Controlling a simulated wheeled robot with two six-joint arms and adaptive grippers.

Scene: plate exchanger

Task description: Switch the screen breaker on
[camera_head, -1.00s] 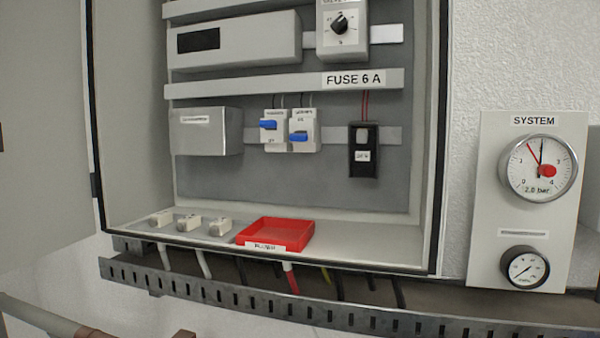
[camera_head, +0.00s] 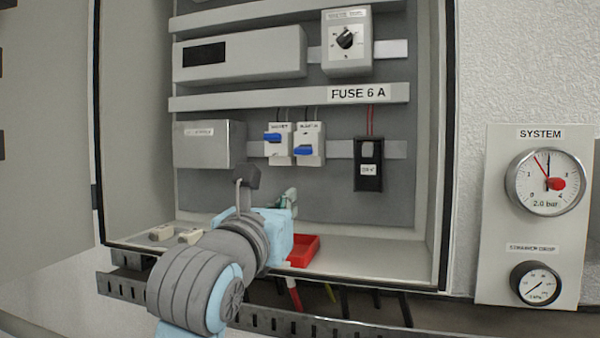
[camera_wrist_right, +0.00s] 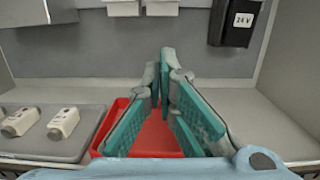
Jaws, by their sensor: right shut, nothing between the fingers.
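Two small white breakers with blue levers hang side by side on the middle rail. The left breaker (camera_head: 279,154) has its lever higher. The right breaker (camera_head: 310,156) has its lever lower. Their small labels are too blurred to read, so I cannot tell which is the screen breaker. Their lower ends show in the wrist view, left (camera_wrist_right: 123,8) and right (camera_wrist_right: 161,8). My right gripper (camera_head: 289,199) is below the breakers, apart from them. In the wrist view the right gripper (camera_wrist_right: 168,60) is shut and empty, teal pads converging. My left gripper is not in view.
A black 24 V fuse holder (camera_head: 368,175) hangs right of the breakers. A red tray (camera_head: 305,250) lies on the cabinet floor under my right gripper, beside white plug-like parts (camera_wrist_right: 63,124). The cabinet's right wall (camera_head: 437,150) bounds the space. A grey box (camera_head: 208,145) is left.

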